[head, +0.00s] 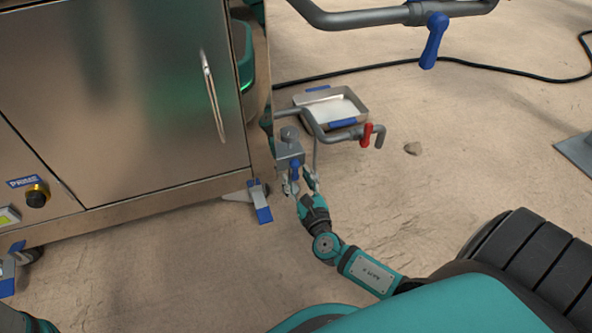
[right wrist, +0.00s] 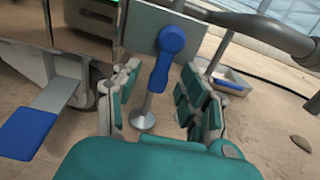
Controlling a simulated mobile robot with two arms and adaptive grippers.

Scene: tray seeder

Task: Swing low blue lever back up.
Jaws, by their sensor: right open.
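The low blue lever (head: 295,170) hangs down from the grey metal block (head: 289,151) beside the steel cabinet. In the right wrist view the lever (right wrist: 169,54) shows its round hub at the top and its handle pointing down, tilted slightly left. My right gripper (head: 304,184) is just below and beside the lever. In the right wrist view its fingers (right wrist: 160,90) are open, one to each side of the handle, with gaps between. I cannot tell whether either finger touches it. My left gripper is out of view.
A grey pipe with a red lever (head: 366,135) runs right of the block, above a metal tray (head: 345,108). Another blue lever (head: 433,41) hangs from the upper pipe. Blue caster pedals (head: 259,202) stick out under the cabinet (head: 120,100). A stone (head: 413,148) lies on open floor.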

